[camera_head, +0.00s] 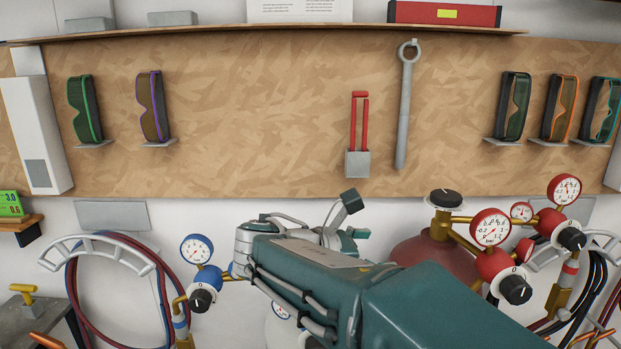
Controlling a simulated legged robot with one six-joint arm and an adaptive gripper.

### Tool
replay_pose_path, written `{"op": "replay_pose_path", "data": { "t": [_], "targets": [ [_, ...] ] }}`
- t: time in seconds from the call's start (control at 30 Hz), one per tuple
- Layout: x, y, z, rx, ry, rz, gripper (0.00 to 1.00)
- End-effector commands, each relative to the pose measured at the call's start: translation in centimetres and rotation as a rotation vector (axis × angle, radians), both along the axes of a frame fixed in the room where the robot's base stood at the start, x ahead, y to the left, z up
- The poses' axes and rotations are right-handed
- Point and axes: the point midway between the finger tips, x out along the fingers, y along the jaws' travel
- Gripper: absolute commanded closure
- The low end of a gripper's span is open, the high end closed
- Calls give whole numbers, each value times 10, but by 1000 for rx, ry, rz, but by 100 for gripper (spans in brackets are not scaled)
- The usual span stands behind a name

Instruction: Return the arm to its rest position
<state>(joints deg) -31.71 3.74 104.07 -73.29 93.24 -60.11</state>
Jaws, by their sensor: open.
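My teal arm reaches up from the lower right into the middle of the view. My gripper (354,217) shows only in part behind the arm's upper links, with dark fingertips set apart. It looks open, with nothing seen between the fingers. The rest of the gripper is hidden by the arm.
A red gas cylinder (436,256) with gauges stands close to the arm's right. A blue-capped regulator (205,279) is to its left. A wrench (405,110), a red-shackled padlock (358,163) and several goggles hang on the chipboard panel (250,120). Coiled hoses hang at both sides.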

Motion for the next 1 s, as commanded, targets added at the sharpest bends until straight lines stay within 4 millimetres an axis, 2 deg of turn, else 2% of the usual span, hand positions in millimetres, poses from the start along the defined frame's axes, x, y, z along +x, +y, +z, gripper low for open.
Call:
{"op": "replay_pose_path", "data": {
  "t": [0.17,0.27,0.4,0.5,0.63,0.73,0.9,1.0],
  "targets": [
    [-25,-25,-21,206,-62,-76,0],
    [-47,-45,-37,372,-125,-151,0],
    [-90,-69,-68,681,-267,-319,0],
    [-120,-77,-89,905,-394,-466,0],
    [-153,-74,-112,1182,-579,-683,0],
    [-174,-64,-126,1379,-732,-861,0],
    [-192,-51,-138,1617,-935,-1103,0],
    [-195,-47,-140,1680,-990,-1172,0]
  ]
}}
